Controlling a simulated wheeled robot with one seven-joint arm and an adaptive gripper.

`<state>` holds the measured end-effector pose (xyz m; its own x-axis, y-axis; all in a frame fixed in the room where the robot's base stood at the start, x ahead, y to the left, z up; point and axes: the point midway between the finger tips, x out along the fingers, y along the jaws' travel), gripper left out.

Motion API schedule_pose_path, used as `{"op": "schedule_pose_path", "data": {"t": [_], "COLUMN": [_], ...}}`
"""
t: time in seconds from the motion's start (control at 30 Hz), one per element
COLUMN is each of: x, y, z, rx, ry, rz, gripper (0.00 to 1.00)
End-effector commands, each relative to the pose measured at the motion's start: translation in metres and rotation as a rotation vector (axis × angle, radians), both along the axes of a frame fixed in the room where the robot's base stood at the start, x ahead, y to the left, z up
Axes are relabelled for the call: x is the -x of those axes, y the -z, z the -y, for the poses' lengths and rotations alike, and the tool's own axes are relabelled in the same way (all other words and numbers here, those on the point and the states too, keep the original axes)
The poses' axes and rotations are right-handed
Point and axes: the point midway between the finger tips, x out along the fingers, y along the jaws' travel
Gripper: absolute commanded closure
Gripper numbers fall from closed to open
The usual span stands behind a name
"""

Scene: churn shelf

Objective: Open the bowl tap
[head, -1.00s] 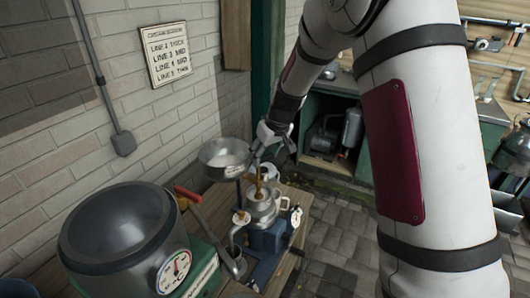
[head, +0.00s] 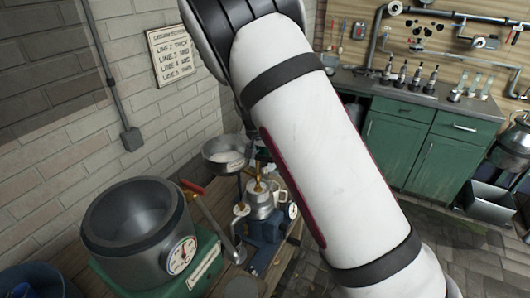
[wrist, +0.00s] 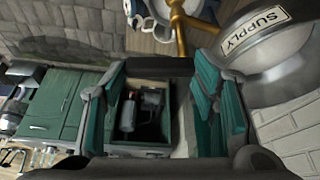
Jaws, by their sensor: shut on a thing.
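The supply bowl (head: 228,155) is a grey metal bowl with pale contents, near the brick wall. In the wrist view its side (wrist: 262,55), labelled SUPPLY, fills the upper right. Brass pipework (wrist: 180,28) shows beside it; a brass piece (head: 257,187) also stands above the steel cup in the head view. My gripper (wrist: 162,90) has teal pads on both sides of the wrist view. A dark bar (wrist: 160,67) spans between them, and the jaws are shut on it. It seems to be the tap's handle, but its joint to the tap is hidden. My arm hides most of the gripper in the head view.
A large open pot with a gauge (head: 135,225) stands at left front, with a red-handled lever (head: 207,208) beside it. The steel cup (head: 260,205) sits on a blue stand. A green cabinet (head: 410,145) stands behind at right. Floor is open before it.

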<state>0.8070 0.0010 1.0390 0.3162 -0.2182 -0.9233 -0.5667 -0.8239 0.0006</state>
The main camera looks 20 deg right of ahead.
Motion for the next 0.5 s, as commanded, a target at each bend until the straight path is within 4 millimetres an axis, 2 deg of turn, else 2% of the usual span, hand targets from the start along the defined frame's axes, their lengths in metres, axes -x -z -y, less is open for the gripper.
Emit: {"op": "schedule_pose_path", "data": {"t": [0.2, 0.5], "x": [0.0022, 0.0031], "y": [0.0006, 0.0008], "z": [-0.0026, -0.0037], "rx": [0.001, -0.001], "ry": [0.118, 0.192], "rz": [-0.002, -0.002], "gripper": [0.74, 0.74]}}
